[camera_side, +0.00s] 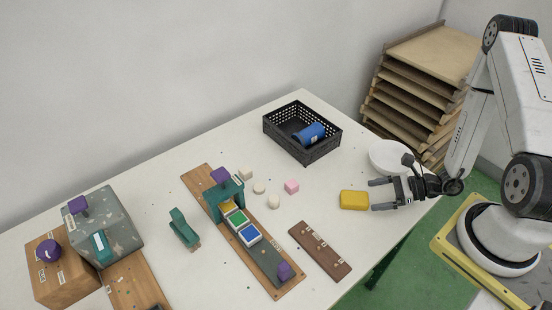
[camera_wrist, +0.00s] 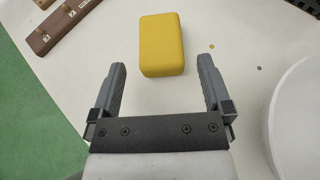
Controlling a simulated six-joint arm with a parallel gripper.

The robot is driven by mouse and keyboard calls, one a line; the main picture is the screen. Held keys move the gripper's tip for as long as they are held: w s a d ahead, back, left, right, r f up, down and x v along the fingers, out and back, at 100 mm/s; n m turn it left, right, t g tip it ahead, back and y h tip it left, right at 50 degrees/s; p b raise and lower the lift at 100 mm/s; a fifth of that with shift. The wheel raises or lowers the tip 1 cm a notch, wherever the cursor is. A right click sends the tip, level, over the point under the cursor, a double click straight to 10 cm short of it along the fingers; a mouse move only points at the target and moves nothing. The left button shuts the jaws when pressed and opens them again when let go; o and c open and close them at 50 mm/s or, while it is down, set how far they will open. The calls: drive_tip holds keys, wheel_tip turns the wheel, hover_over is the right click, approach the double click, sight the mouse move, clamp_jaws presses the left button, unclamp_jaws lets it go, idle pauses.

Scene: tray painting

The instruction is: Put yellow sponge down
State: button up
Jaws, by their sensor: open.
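The yellow sponge (camera_side: 354,200) lies flat on the white table near its right edge. In the wrist view the sponge (camera_wrist: 162,45) is just beyond my fingertips, roughly centred between them. My gripper (camera_side: 377,195) is open and empty, low over the table to the right of the sponge. Its two fingers also show in the wrist view (camera_wrist: 161,62), spread apart with bare table between them. The sponge appears clear of both fingers.
A white bowl (camera_side: 391,157) stands close behind my gripper. A black crate (camera_side: 309,151) holding a blue object (camera_side: 309,134) is farther back. A brown strip (camera_side: 319,250), a wooden board with paint blocks (camera_side: 203,192) and small blocks (camera_side: 292,187) lie left of the sponge.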

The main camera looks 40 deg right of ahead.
drive_tip(key=shift+v, duration=1.3)
drive_tip(key=shift+a+r+n+g+y, duration=0.3)
drive_tip(key=shift+a+r+n+g, duration=0.15)
drive_tip(key=shift+n+g, duration=0.2)
drive_tip(key=a+r+n+g, duration=0.1)
drive_tip(key=n, duration=0.1)
drive_tip(key=a+r+n+g, duration=0.1)
drive_tip(key=n+g, duration=0.1)
drive_tip(key=a+r+n+g, duration=0.1)
drive_tip(key=n+g, duration=0.1)
drive_tip(key=shift+s+r+n+g+y, duration=0.15)
drive_tip(key=shift+s+n+g+y, duration=0.15)
drive_tip(key=shift+s, duration=0.1)
wheel_tip(320, 180, up, 3)
drive_tip(key=n+g+h, duration=0.2)
drive_tip(key=n+g, duration=0.2)
drive_tip(key=n, duration=0.1)
wheel_tip(320, 180, up, 10)
drive_tip(key=n+t+h, duration=0.4)
drive_tip(key=n+h, duration=0.5)
drive_tip(key=n, duration=0.5)
hover_over(353, 203)
drive_tip(key=shift+r, duration=0.2)
